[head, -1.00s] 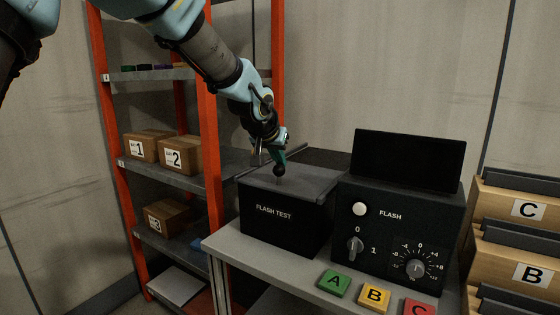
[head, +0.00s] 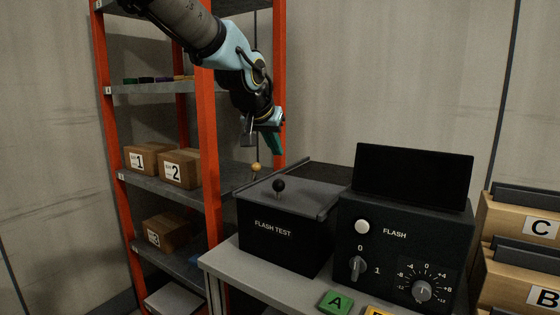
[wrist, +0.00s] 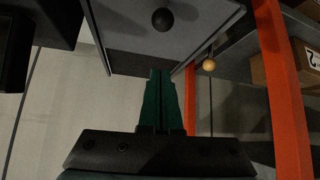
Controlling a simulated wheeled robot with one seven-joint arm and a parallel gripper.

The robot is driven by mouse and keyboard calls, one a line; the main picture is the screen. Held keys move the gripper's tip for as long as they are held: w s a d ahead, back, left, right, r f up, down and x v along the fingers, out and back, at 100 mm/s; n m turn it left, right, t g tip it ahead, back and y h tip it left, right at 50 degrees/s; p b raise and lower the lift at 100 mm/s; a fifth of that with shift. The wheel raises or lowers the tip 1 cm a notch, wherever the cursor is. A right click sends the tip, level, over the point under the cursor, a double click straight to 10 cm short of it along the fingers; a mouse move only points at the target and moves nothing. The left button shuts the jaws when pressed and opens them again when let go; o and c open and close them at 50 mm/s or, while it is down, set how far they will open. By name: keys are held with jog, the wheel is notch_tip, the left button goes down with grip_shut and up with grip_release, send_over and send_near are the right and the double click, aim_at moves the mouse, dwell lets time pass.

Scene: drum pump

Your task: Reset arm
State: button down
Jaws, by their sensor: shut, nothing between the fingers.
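My gripper (head: 276,146) is above and behind the flash test box in the head view. Its green fingers are shut together with nothing between them, as the wrist view (wrist: 158,100) also shows. The black flash test box (head: 275,236) stands on the grey table. A black ball knob (head: 279,186) sticks up from its lid, apart from my gripper; the knob also shows at the top of the wrist view (wrist: 162,19). A tan ball knob (head: 256,167) shows behind the box's left edge and at the right in the wrist view (wrist: 209,65).
The flash unit (head: 400,235) with its dark screen (head: 414,177) stands right of the box. An orange-post shelf (head: 207,150) with boxes stands close at the left. Lettered tiles (head: 336,301) lie at the table front. Wooden drawers (head: 520,268) are at the far right.

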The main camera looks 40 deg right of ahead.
jog(key=shift+s+a+r, duration=0.15)
jog(key=shift+a+r, duration=0.15)
jog(key=shift+r, duration=0.05)
jog(key=w+a+f+n+y, duration=0.2)
jog(key=w+a+f, duration=0.2)
jog(key=a, duration=0.5)
jog(key=w+a+f+n+y+p, duration=0.1)
jog(key=w+a+f+n, duration=0.2)
jog(key=a, duration=0.6)
jog(key=w+a+f+n+y, duration=0.15)
jog(key=w+a+f, duration=0.3)
jog(key=a, duration=0.45)
jog(key=s+a+f+n+y, duration=0.1)
jog(key=s+a+f, duration=0.1)
jog(key=a, duration=0.6)
jog(key=s+a+f+n+g+y, duration=0.1)
jog(key=s+a+f+n, duration=0.1)
jog(key=a, duration=0.6)
jog(key=s+a+f+n+g+y+p, duration=0.1)
jog(key=s+a+f+n, duration=0.1)
jog(key=a, duration=0.7)
jog(key=s+f, duration=0.1)
jog(key=s, duration=0.1)
jog(key=shift+s+f, duration=0.25)
jog(key=shift+s, duration=0.1)
jog(key=shift+d, duration=0.1)
